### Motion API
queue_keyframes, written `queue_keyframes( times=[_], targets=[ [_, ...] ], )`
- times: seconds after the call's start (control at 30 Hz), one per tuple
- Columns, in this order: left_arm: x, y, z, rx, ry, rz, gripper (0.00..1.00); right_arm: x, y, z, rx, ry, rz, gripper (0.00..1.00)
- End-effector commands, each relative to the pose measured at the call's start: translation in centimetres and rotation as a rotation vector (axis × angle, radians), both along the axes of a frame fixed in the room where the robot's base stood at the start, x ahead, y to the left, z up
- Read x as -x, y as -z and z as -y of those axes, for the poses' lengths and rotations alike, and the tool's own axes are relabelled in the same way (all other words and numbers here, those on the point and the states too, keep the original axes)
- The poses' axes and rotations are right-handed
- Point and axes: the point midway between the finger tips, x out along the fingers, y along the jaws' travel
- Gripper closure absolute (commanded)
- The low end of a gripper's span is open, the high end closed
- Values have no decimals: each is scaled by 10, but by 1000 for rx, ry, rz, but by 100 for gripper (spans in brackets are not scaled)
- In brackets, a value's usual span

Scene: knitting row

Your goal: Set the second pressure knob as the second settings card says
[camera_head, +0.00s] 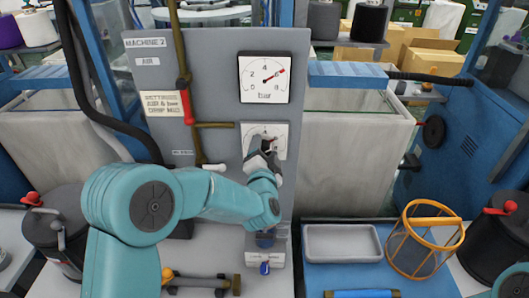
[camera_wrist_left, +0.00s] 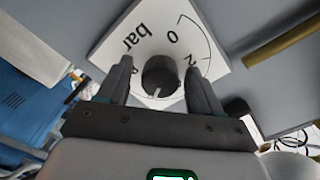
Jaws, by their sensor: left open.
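The grey panel of machine 2 (camera_head: 215,60) stands upright ahead. The settings card (camera_head: 163,104) is on its left; its small print seems to read air 6 bar. The gauge (camera_head: 250,91) has a bar scale and a needle pointing up right, near 6. Below it is the white dial plate (camera_head: 282,127); its dark round pressure knob (camera_wrist_left: 160,73) shows in the left wrist view, a pale mark pointing down there. Numbers beside that mark are hidden. My left gripper (camera_head: 262,147) is open, its fingers (camera_wrist_left: 160,85) either side of the knob; contact is unclear.
A brown pipe with a red lever (camera_head: 188,108) runs down left of the gauge. A small pale handle (camera_head: 214,167) sits left of my gripper. A grey tray (camera_head: 342,243) and an orange-rimmed basket (camera_head: 431,221) stand on the bench at right.

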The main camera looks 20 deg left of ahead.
Motion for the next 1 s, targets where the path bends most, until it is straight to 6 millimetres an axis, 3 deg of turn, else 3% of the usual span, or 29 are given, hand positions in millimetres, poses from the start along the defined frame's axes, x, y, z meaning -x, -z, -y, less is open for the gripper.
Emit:
queue_keyframes(
  times=[0.17,0.7,1.0],
  targets=[
    [13,1,4,1,1,0,35,0,5,0,0,0,0,100],
    [137,-3,38,-1,5,2,35,0,32,0,0,0,0,100],
    [159,-5,43,0,2,1,35,0,34,0,0,0,0,100]
  ],
)
